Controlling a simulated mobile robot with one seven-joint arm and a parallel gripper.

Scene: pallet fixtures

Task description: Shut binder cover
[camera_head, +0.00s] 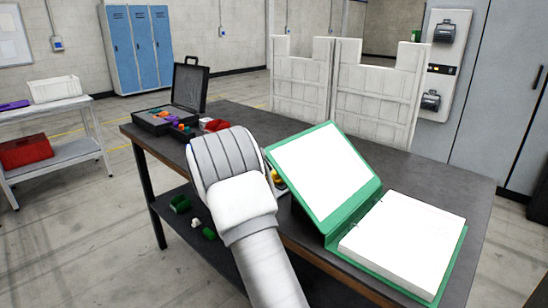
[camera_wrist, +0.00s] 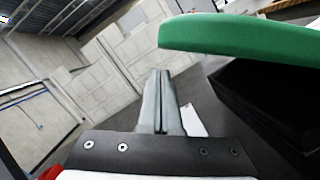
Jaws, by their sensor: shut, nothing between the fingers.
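The green binder (camera_head: 436,294) lies open at the table's right front, with a stack of white pages (camera_head: 400,238) on its right half. Its cover (camera_head: 322,175) stands tilted up on the left, white inside with a green border. The cover's green edge (camera_wrist: 240,35) also shows in the wrist view, at the upper right. My gripper (camera_wrist: 160,73) is shut and empty, with its fingers close together beside and below that edge. I cannot tell whether they touch it. In the head view my arm and wrist stand left of the cover, and the fingers are hidden.
The dark table (camera_head: 245,118) holds an open black case (camera_head: 190,90) with colourful items at its far left. A red item (camera_head: 216,125) lies near the case. Light panels (camera_head: 345,88) stand behind the table. The tabletop behind the cover is mostly clear.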

